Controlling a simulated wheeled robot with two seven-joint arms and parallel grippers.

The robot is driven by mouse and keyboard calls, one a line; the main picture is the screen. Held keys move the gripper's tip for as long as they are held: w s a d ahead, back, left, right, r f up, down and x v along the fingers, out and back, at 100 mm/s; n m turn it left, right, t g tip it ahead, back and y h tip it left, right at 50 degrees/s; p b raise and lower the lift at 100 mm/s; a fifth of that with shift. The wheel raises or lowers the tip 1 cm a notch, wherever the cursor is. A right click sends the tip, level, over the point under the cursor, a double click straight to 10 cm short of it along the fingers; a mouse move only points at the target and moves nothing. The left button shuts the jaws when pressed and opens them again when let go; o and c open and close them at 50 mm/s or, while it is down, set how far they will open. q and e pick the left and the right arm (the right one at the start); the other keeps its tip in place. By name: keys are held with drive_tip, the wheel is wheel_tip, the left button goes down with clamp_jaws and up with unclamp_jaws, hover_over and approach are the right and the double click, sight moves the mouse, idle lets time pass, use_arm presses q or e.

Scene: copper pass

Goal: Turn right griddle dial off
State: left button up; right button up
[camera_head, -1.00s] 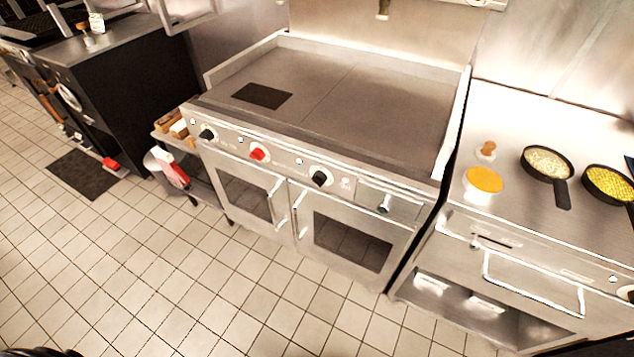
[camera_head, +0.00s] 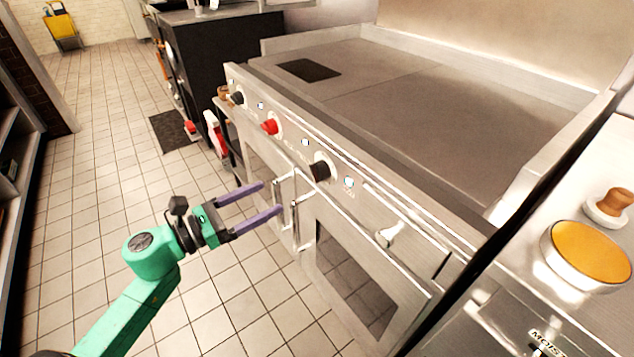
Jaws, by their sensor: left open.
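The griddle (camera_head: 400,110) stands ahead with a sloped front panel of dials. The right black dial (camera_head: 321,170) sits on a pale round base toward the panel's right part. A red dial (camera_head: 270,127) is to its left, and another black dial (camera_head: 237,98) is at the far left end. My left gripper (camera_head: 272,198) is open and empty, its two purple fingers pointing right toward the oven door handles. It is left of and below the right dial, apart from it in the picture. My right gripper is not in view.
Oven doors with upright handles (camera_head: 296,222) lie under the panel. A counter at the right holds an orange-topped round container (camera_head: 588,252) and a wooden-knobbed press (camera_head: 610,205). A dark mat (camera_head: 172,131) lies on the tiled floor (camera_head: 100,200), which is largely clear at left.

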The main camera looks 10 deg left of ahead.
sight(313, 175)
use_arm(q)
drive_tip(key=p+x, duration=0.1)
drive_tip(key=x, duration=1.2)
drive_tip(key=shift+a+p, duration=0.1)
drive_tip(key=shift+p, duration=0.3)
drive_tip(key=shift+s, duration=0.1)
clamp_jaws()
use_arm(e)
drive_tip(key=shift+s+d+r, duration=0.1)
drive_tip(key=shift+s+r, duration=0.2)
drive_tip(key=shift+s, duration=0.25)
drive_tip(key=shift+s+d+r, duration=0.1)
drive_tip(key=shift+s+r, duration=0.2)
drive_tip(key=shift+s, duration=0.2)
